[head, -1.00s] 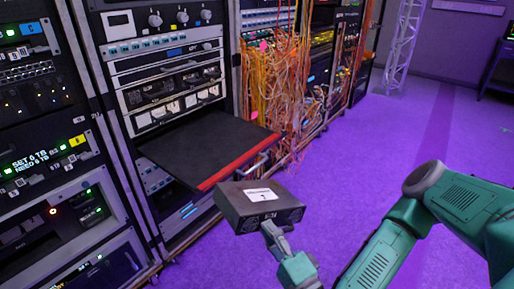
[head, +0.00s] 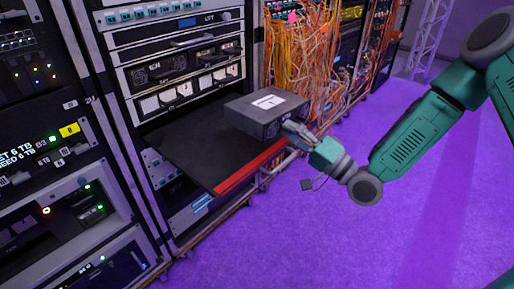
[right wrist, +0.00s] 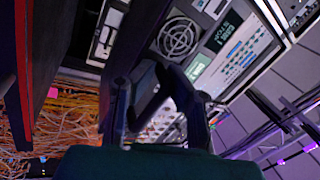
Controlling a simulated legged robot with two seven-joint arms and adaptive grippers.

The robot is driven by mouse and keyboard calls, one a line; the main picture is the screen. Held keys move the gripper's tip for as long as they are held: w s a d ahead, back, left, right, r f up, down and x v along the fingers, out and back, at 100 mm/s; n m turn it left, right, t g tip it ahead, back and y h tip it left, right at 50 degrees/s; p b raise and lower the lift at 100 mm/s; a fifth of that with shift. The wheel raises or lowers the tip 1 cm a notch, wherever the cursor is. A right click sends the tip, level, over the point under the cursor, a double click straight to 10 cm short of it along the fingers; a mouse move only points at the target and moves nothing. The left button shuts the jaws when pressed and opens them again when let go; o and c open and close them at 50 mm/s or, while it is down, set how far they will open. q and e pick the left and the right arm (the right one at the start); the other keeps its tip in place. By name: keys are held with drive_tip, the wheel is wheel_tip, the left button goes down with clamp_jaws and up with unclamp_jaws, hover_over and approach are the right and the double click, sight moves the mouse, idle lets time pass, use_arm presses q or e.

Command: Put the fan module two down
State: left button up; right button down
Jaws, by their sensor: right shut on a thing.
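The fan module (head: 262,118) is a dark grey box with a white label on top. It is level, over the right part of the black pull-out shelf (head: 190,152). I cannot tell whether its underside touches the shelf. My right gripper (head: 298,130) is shut on the module's near right side, coming in from the right. In the right wrist view the gripper's dark fingers (right wrist: 155,100) show in the middle; the held part is dark and hard to make out there. My left gripper is not in view.
The shelf has a red front edge (head: 250,166) and bare room left of the module. Orange cables (head: 305,50) hang just behind and right of it. An equipment rack (head: 38,125) stands at the left. Purple floor (head: 340,240) is open at the front right.

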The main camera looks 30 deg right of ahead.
sight(284, 163)
drive_tip(key=f+b, duration=0.2)
drive_tip(key=f, duration=0.2)
drive_tip(key=f+b, duration=0.2)
drive_tip(key=f, duration=0.3)
drive_tip(key=shift+w+a+f, duration=0.15)
drive_tip(key=shift+a+f, duration=0.05)
drive_tip(key=shift+f, duration=0.1)
drive_tip(key=shift+a+r+y, duration=0.1)
drive_tip(key=shift+a+y, duration=0.2)
drive_tip(key=shift+a, duration=0.6)
drive_tip(key=c, duration=1.8)
unclamp_jaws()
drive_tip(key=shift+o, duration=1.1)
drive_tip(key=shift+d, duration=0.25)
drive_tip(key=shift+d+f, duration=0.3)
drive_tip(key=shift+d, duration=0.15)
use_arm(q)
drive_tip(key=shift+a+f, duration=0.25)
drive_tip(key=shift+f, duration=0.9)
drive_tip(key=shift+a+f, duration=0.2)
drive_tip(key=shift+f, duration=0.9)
use_arm(e)
drive_tip(key=shift+a+r, duration=0.1)
drive_tip(key=shift+a, duration=0.3)
